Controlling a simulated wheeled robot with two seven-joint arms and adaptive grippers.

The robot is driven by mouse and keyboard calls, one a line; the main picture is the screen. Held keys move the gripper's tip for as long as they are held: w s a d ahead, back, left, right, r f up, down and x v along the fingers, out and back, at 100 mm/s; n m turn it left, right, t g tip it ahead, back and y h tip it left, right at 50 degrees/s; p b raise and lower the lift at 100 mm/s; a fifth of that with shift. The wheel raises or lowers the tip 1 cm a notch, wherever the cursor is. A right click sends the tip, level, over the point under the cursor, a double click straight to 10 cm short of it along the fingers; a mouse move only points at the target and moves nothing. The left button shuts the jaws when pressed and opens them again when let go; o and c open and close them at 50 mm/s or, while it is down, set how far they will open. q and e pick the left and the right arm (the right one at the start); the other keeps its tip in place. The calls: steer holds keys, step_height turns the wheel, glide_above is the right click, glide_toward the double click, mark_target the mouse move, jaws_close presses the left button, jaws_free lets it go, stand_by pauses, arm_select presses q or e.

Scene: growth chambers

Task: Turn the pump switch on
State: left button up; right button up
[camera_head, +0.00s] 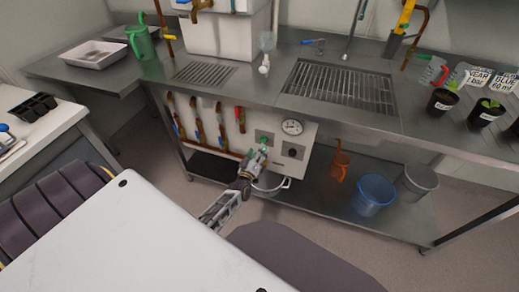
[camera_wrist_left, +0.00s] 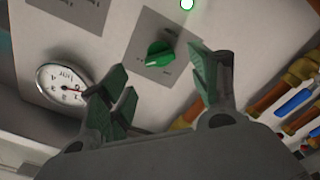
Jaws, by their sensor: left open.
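The pump switch is a green rotary knob (camera_wrist_left: 160,54) on a grey square plate (camera_wrist_left: 143,75), set in a pale panel. In the head view the green switch (camera_head: 264,137) sits on the panel under the bench, partly covered by my gripper. My left gripper (camera_head: 259,158) is just in front of the panel. In the wrist view the left gripper (camera_wrist_left: 162,88) is open and empty, its fingers spread to either side below the knob, seemingly apart from it. The knob's pointer lies at a slant. My right gripper is not seen.
A round gauge (camera_head: 292,127) and a dark knob (camera_head: 292,152) are on the same panel. A small pale-green light (camera_wrist_left: 187,4) shows beyond the switch. Pipes with coloured handles (camera_head: 198,125) run left of the panel. An orange jug (camera_head: 340,165) and blue bucket (camera_head: 373,194) stand on the lower shelf.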

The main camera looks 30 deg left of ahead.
arm_select(q)
steer(key=v, duration=0.7)
stand_by(0.3)
steer(key=shift+f, duration=0.1)
stand_by(0.6)
